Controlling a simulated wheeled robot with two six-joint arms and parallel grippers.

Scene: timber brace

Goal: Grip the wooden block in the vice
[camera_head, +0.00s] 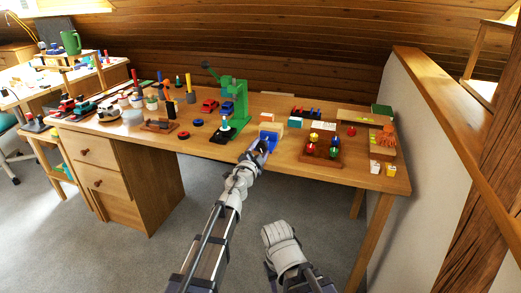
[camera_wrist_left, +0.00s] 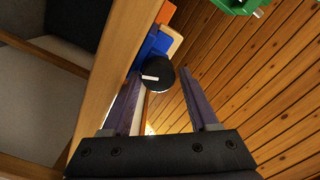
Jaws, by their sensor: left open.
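The blue vice (camera_head: 271,137) stands at the front edge of the desk and also shows in the left wrist view (camera_wrist_left: 150,46). A pale wooden block (camera_wrist_left: 174,42) is at the vice, on its far side from my gripper; I cannot tell how tightly it sits. The vice's black round handle with a white bar (camera_wrist_left: 157,77) faces my left gripper (camera_head: 258,151). In the left wrist view the open fingers (camera_wrist_left: 160,88) lie either side of the handle, with no clear contact.
A green press (camera_head: 238,100) stands left of the vice. A dark wooden tray with coloured balls (camera_head: 321,149) lies to the right. An orange item (camera_head: 267,117) is behind the vice. A white partition wall (camera_head: 408,150) bounds the right side.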

